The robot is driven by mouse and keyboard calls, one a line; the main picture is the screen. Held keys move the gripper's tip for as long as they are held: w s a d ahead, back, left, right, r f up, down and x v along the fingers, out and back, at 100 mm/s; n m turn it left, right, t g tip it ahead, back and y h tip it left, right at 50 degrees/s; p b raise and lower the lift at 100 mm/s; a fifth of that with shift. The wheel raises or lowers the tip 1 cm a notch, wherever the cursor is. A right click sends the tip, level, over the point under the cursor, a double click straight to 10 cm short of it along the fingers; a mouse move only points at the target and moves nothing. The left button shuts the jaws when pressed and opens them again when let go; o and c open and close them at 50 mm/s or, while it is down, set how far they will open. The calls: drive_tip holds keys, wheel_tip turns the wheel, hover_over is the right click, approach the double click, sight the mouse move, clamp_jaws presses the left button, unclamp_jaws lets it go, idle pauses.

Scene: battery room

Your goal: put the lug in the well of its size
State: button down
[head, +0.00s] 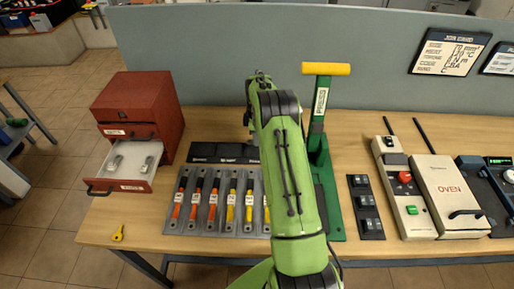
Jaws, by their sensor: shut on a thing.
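My green arm (288,180) reaches up from the bottom of the head view over the middle of the bench. Its far end bends away behind the forearm, so my gripper and anything in its jaws are hidden. Two small grey lugs, a left one (116,163) and a right one (149,163), lie in the open drawer (130,185) of the red cabinet (140,108). A black strip (208,152) with white labels lies behind the tool tray, partly covered by my arm. A black block (366,207) with three labelled places lies right of the press. I cannot tell which holds the wells.
A tray (212,222) of orange- and yellow-handled tools lies left of my arm. A green press (319,130) with a yellow handle stands behind it. A control box (401,190) and an oven (446,192) stand to the right. A yellow tag (118,233) lies front left.

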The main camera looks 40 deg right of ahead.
drive_tip(key=shift+f, duration=2.4)
drive_tip(key=c, duration=1.3)
unclamp_jaws()
wheel_tip(320, 180, up, 12)
drive_tip(key=shift+r+p, duration=0.1)
drive_tip(key=shift+p, duration=0.25)
wheel_tip(320, 180, up, 9)
drive_tip(key=m+t, duration=0.1)
drive_tip(key=m, duration=0.1)
hover_over(257, 151)
drive_tip(key=s+a, duration=0.1)
drive_tip(key=a, duration=0.4)
drive_tip(key=s+a+r+m+t, duration=0.2)
drive_tip(key=s+a+r+m, duration=0.1)
drive_tip(key=s+a+r, duration=0.7)
drive_tip(key=s+a+m+t, duration=0.1)
drive_tip(key=s+a+m, duration=0.1)
drive_tip(key=s, duration=0.4)
drive_tip(key=s+a+m, duration=0.1)
drive_tip(key=s+a, duration=0.3)
drive_tip(key=s, duration=0.3)
drive_tip(key=s+a+f+m+t, duration=0.1)
drive_tip(key=s+a+m, duration=0.1)
drive_tip(key=s, duration=0.5)
drive_tip(key=shift+s+a+f+m+t, duration=0.15)
drive_tip(key=shift+a+m+t, duration=0.15)
drive_tip(key=shift+a, duration=0.15)
